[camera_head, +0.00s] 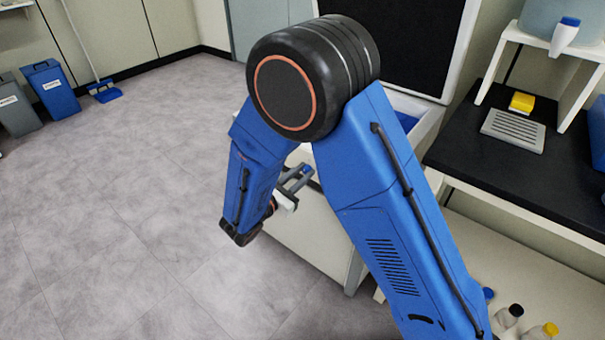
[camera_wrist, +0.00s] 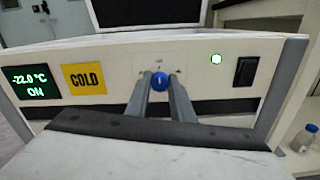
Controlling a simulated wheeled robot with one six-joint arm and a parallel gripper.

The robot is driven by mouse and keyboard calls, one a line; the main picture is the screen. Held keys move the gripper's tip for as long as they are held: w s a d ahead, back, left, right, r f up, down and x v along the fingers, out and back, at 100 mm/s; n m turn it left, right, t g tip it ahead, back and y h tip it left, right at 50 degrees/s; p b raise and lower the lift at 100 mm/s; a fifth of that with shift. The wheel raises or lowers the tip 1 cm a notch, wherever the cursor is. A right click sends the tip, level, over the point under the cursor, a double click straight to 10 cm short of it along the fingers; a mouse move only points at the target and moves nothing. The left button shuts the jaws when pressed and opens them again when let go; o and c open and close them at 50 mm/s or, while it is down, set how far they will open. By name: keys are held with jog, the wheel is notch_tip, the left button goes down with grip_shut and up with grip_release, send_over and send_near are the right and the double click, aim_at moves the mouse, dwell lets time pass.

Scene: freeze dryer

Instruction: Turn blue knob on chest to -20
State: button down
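The chest is a white box with its lid up, and its front panel (camera_wrist: 118,60) fills the wrist view. The blue knob (camera_wrist: 159,81) sits mid-panel with small marks around it. A green display (camera_wrist: 35,82) reads -22.0 °C ON. My gripper (camera_wrist: 160,77) has its two grey fingers apart, one at each side of the knob; I cannot tell whether they touch it.
The panel also has a yellow COLD label (camera_wrist: 85,78), a green light (camera_wrist: 216,58) and a black switch (camera_wrist: 245,71). A black-topped bench (camera_head: 520,180) stands right of the chest, with small bottles (camera_head: 510,315) below.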

jog(key=shift+n, duration=0.4)
jog(key=n, duration=0.6)
jog(key=shift+a+n, duration=0.1)
jog(key=shift+n, duration=0.2)
jog(key=n, duration=0.6)
jog(key=shift+f+n, duration=0.1)
jog(key=shift+n, duration=0.3)
jog(key=c, duration=1.5)
grip_release()
jog(key=shift+c, duration=0.2)
jog(key=shift+a, duration=0.1)
jog(key=v, duration=1.7)
